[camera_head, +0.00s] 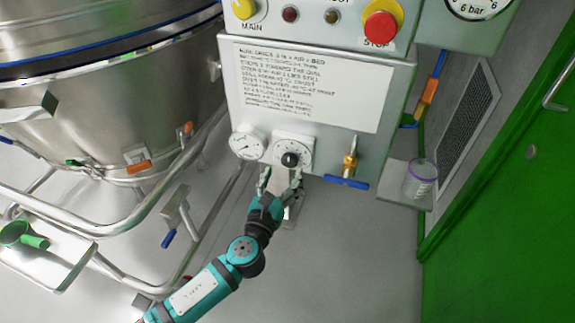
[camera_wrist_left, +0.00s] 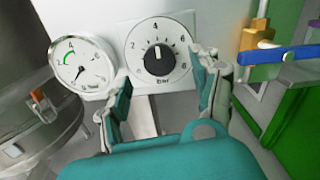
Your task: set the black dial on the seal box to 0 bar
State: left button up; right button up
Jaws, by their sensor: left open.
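The black dial (camera_head: 290,159) sits on a white square plate low on the front of the seal box (camera_head: 232,95). In the left wrist view the dial (camera_wrist_left: 159,60) has a white pointer mark aimed roughly upward, near the 4 on its printed scale. My left gripper (camera_head: 281,176) is open and empty just below and in front of the dial. In the left wrist view its fingers (camera_wrist_left: 163,88) stand either side of the dial's lower part, with no visible contact. My right gripper is not in view.
A round gauge (camera_head: 247,143) is left of the dial. A brass valve with a blue handle (camera_head: 346,182) is to the right, then a shelf with a clear cup (camera_head: 420,178). A steel vessel (camera_head: 110,100) with pipe rails stands left. A red stop button (camera_head: 380,27) is above.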

aim_at(288, 164)
pick_arm(q)
jog(key=shift+x, duration=2.25)
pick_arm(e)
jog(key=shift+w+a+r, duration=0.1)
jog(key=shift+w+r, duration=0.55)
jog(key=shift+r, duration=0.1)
pick_arm(q)
jog(key=shift+c, duration=0.2)
jog(key=c, duration=1.1)
